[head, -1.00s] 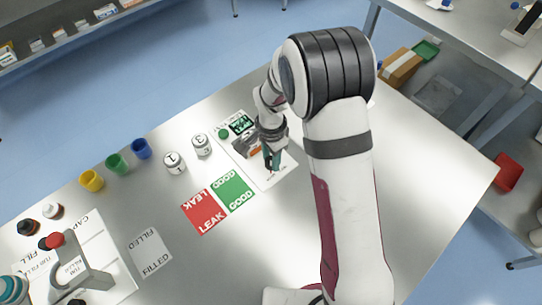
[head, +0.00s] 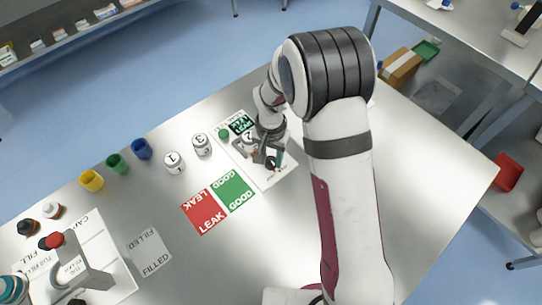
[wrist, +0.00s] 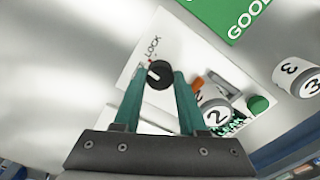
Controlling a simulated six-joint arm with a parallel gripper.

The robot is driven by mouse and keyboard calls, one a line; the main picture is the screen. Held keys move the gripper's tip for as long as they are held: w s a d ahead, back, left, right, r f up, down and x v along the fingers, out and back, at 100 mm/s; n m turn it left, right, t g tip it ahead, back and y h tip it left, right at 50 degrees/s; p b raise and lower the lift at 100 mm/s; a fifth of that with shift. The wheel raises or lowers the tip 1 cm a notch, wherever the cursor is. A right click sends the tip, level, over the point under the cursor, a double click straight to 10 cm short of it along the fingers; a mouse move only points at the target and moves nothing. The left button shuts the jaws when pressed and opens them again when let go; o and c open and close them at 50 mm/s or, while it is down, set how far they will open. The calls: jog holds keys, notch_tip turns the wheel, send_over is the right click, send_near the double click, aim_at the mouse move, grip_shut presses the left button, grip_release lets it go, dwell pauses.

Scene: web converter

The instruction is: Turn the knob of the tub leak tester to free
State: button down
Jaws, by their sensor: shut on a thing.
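The tub leak tester is a white plate (wrist: 128,82) with a black round knob (wrist: 159,75) carrying a short white pointer line. The word LOCK is printed beside the knob, with a small red mark near its rim. My gripper (wrist: 160,80) is shut on the knob, one teal finger on each side. In the head view my gripper (head: 272,158) is over the tester's near right part (head: 268,182), and the knob is hard to make out there. A white tub marked 2 (wrist: 216,114) sits at the tester, beside an orange part (wrist: 198,84) and a green button (wrist: 258,104).
Tubs 1 (head: 174,162) and 3 (head: 201,144) stand left of the tester. The green GOOD card (head: 233,190) and red LEAK card (head: 203,212) lie in front. Coloured cups (head: 117,163) line the back edge. The table right of my arm is clear.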

aim_at(271, 160)
jog(key=n, duration=0.9)
jog(key=shift+n, duration=0.3)
dwell(0.3)
jog(key=shift+c, duration=2.3)
grip_release()
notch_tip(271, 160, up, 16)
